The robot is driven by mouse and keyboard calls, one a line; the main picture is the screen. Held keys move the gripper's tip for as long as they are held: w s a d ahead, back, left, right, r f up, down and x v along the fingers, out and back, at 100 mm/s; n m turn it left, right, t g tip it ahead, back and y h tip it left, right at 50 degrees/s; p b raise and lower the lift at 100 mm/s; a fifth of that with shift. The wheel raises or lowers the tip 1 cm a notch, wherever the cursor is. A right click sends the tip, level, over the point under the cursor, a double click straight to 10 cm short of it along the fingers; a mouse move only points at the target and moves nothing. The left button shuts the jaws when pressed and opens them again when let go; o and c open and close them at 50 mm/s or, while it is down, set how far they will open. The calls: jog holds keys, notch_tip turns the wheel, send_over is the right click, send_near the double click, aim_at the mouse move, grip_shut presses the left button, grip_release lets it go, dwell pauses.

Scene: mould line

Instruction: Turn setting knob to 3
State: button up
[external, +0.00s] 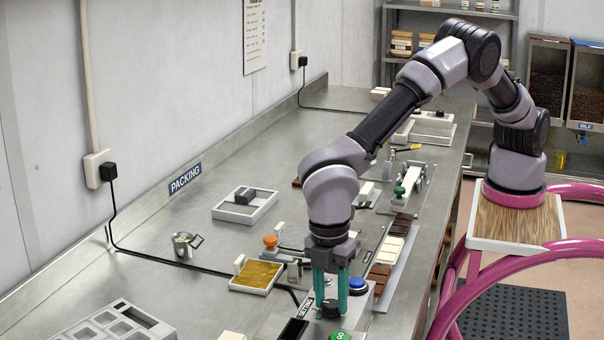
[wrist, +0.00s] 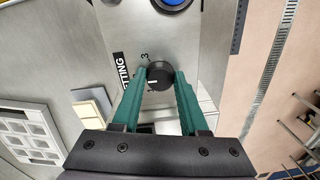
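The setting knob (wrist: 158,76) is black and round with a short white mark on its left side. A printed 3 (wrist: 145,57) stands at the knob's upper left, and the mark does not line up with it. A black SETTING label (wrist: 125,72) lies further left, partly covered by a finger. My gripper (wrist: 160,78) points down with one green finger on each side of the knob, and the fingertips appear to touch its sides. In the external view my gripper (external: 331,300) stands over the knob (external: 330,309) on the grey control box.
A blue button (external: 357,284) sits just beyond the knob, and a green button (external: 339,336) lies on the near side. A mould with golden filling (external: 257,275) and an orange-knobbed device (external: 270,242) stand to the left. Chocolate bars (external: 379,276) line the right.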

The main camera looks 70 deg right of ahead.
grip_shut()
jog(key=shift+m, duration=0.4)
jog(key=m, duration=0.4)
jog(key=shift+s+m, duration=0.1)
jog(key=shift+m, duration=0.2)
jog(key=m, duration=0.5)
jog(key=shift+m, duration=0.4)
jog(key=o, duration=1.1)
grip_release()
jog(key=shift+r, duration=0.1)
